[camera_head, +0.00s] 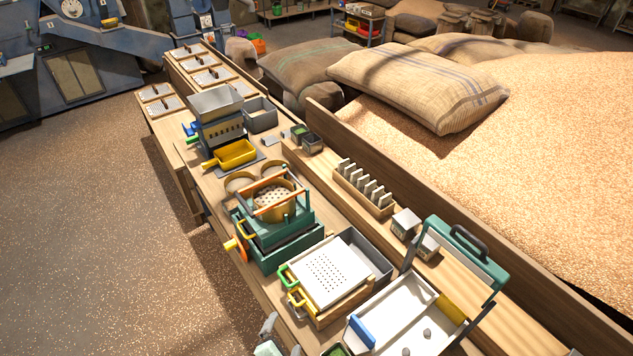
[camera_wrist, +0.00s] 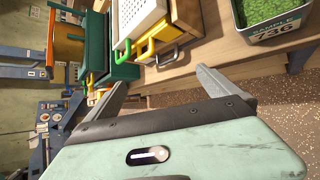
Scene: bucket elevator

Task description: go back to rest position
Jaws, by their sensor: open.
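My gripper (camera_wrist: 165,88) shows in the wrist view with its two grey fingers spread apart and nothing between them. It is beside the front edge of the wooden bench (camera_wrist: 190,72), near the green and yellow handles of the sieve trays. In the head view, my gripper (camera_head: 283,342) is at the bottom edge, partly cut off, next to the bench. No object is held.
The bench carries a perforated sieve tray (camera_head: 330,272), a teal sieving machine (camera_head: 275,248), a white tray with a teal handled frame (camera_head: 405,315) and a yellow scoop tray (camera_head: 236,155). A container of green grain (camera_wrist: 275,15) is close by. Open floor (camera_head: 90,230) lies left.

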